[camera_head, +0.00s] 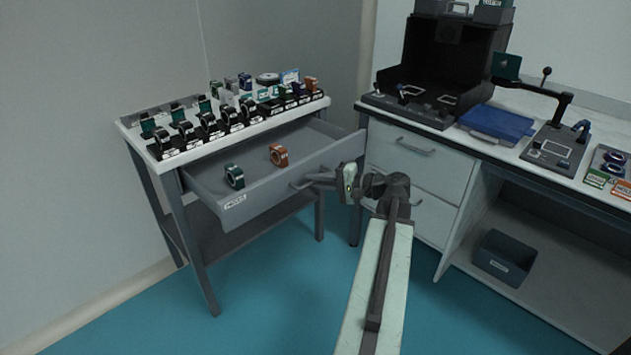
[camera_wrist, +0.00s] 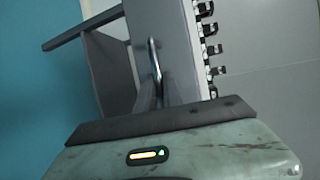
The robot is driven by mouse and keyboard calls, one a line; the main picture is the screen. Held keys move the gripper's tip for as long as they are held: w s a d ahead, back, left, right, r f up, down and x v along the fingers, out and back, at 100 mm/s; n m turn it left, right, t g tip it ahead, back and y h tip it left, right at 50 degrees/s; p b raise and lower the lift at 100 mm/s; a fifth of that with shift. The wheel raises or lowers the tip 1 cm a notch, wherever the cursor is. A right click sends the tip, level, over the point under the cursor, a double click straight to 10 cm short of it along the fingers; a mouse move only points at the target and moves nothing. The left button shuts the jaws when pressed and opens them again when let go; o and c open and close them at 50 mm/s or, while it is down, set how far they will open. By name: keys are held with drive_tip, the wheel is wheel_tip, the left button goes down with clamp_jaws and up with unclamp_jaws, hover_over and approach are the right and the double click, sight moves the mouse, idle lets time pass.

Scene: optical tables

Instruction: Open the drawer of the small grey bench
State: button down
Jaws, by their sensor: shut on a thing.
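The small grey bench (camera_head: 205,279) stands at the left against the wall. Its grey drawer (camera_head: 262,201) is pulled well out, with a green-and-black ring-shaped part (camera_head: 234,176) and an orange one (camera_head: 278,155) inside. My gripper (camera_head: 306,182) is at the drawer's front, shut on the bar handle. The handle (camera_wrist: 154,62) shows as a metal bar on the drawer front in the wrist view, running down to my gripper (camera_wrist: 150,102). The fingertips are small and partly hidden there.
Several mounted parts (camera_head: 207,121) stand in rows on the bench top. A white cabinet bench (camera_head: 412,172) with drawers is close at the right, with a blue case (camera_head: 497,122) on top and a dark bin (camera_head: 504,257) on its lower shelf. Blue floor is clear in front.

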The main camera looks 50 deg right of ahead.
drive_tip(key=c, duration=1.5)
unclamp_jaws()
drive_tip(key=p+v, duration=0.1)
drive_tip(key=v, duration=0.7)
